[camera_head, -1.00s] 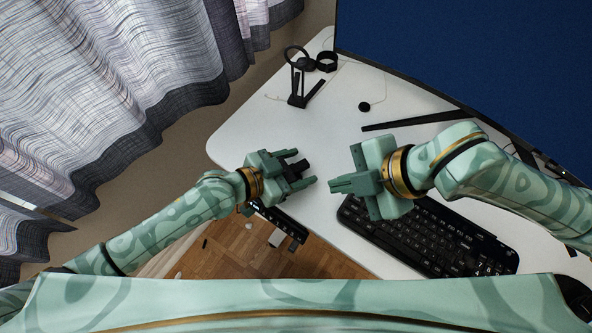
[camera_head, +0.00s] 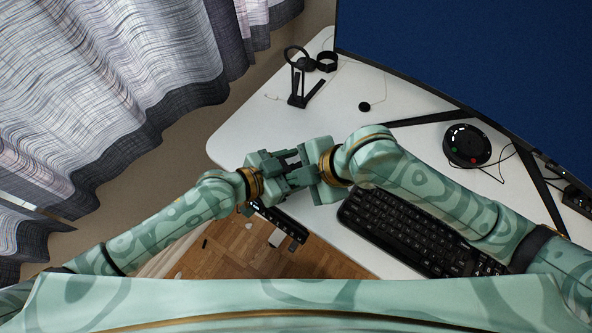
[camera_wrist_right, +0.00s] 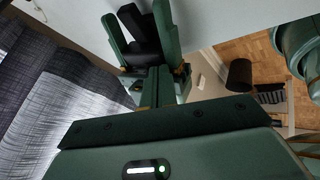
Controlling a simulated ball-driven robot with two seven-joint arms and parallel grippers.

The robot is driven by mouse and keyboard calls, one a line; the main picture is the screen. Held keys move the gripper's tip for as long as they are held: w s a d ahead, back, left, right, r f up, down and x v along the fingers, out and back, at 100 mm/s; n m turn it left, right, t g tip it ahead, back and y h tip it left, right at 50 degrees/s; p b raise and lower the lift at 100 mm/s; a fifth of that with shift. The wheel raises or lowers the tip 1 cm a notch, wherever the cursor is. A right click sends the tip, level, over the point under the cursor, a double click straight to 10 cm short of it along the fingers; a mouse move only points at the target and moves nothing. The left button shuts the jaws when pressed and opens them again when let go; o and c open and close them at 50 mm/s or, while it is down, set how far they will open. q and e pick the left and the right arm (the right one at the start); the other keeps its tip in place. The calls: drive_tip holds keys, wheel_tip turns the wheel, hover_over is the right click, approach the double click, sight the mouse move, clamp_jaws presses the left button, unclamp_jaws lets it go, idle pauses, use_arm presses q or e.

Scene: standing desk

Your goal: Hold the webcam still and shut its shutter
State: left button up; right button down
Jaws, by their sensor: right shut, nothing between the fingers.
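The black webcam (camera_wrist_right: 143,50) sits between the fingers of my left gripper (camera_head: 292,162), which is shut on it above the front left part of the desk. In the head view the webcam (camera_head: 293,161) is mostly hidden by the grippers. My right gripper (camera_head: 294,180) is shut and empty, and its fingers reach left to right beside the left gripper and the webcam. In the right wrist view the right fingers (camera_wrist_right: 158,88) lie close to the webcam; I cannot tell whether they touch it. The shutter cannot be made out.
A black keyboard (camera_head: 405,228) lies at the front of the white desk (camera_head: 240,130). A black stand (camera_head: 298,92) is at the back left, a round black device (camera_head: 466,146) at the right, and a large monitor (camera_head: 470,50) behind.

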drive_tip(key=shift+w+a, duration=0.15)
drive_tip(key=shift+w, duration=0.1)
drive_tip(key=shift+w+a, duration=0.6)
drive_tip(key=shift+w, duration=0.35)
drive_tip(key=shift+d, duration=0.1)
drive_tip(key=v, duration=1.2)
use_arm(q)
drive_tip(key=o, duration=1.1)
